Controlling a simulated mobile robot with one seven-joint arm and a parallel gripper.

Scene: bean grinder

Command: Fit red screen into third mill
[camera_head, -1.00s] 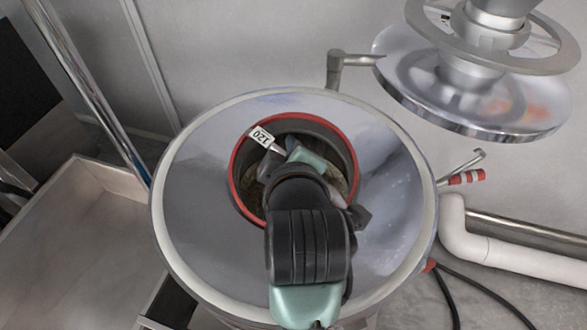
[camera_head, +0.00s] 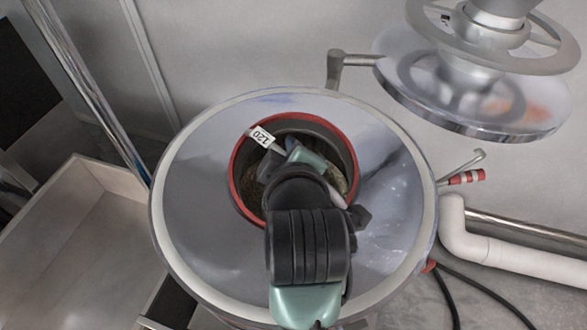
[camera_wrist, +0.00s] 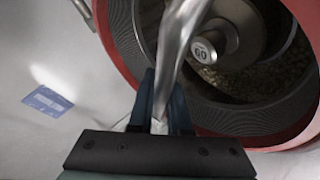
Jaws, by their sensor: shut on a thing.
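The red screen (camera_head: 236,172) is a red-rimmed ring with a dark mesh wall and a white "120" tag (camera_head: 261,137). It sits at the central opening of the round silver mill (camera_head: 195,190), and looks roughly level. I cannot tell whether it is fully seated. My gripper (camera_head: 272,155) reaches over the ring from the front and hides part of it. In the wrist view my gripper (camera_wrist: 160,112) is shut on a metal handle (camera_wrist: 178,40) of the red screen, whose red rim (camera_wrist: 112,45) curves behind. A round "60" knob (camera_wrist: 205,50) shows inside the ring, above brown grounds.
A raised silver lid (camera_head: 470,95) with a wheel hangs at the upper right. A metal post (camera_head: 335,70) stands behind the mill. A pale open bin (camera_head: 70,240) is at the left. A white pipe (camera_head: 500,252) runs at the right. A blue label (camera_wrist: 47,101) lies on the mill's surface.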

